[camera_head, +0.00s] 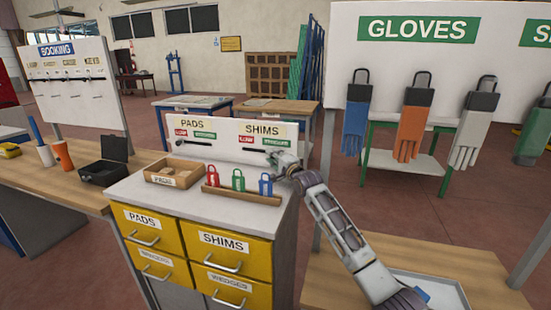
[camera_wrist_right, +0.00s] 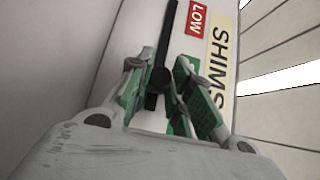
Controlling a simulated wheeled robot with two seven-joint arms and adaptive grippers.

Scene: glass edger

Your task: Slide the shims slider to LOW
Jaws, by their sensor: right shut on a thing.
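A white board (camera_head: 225,132) stands at the back of the cabinet top, with PADS on its left and SHIMS (camera_head: 262,129) on its right. Under SHIMS are a red LOW label (camera_head: 246,139) and a green label (camera_head: 277,143) to its right. My right gripper (camera_head: 284,164) is at the board's right end, below the green label. In the wrist view, my right gripper (camera_wrist_right: 164,85) is shut on the dark knob of the shims slider (camera_wrist_right: 158,77). The slider's black track (camera_wrist_right: 168,38) runs from there toward LOW (camera_wrist_right: 198,18). The fingers hide part of the knob. My left gripper is out of view.
A wooden tray (camera_head: 174,174) and a rack with red, green and blue padlocks (camera_head: 238,180) stand on the cabinet top, in front of the board. The rack is close to my right gripper. Gloves hang on a panel (camera_head: 450,60) at the right.

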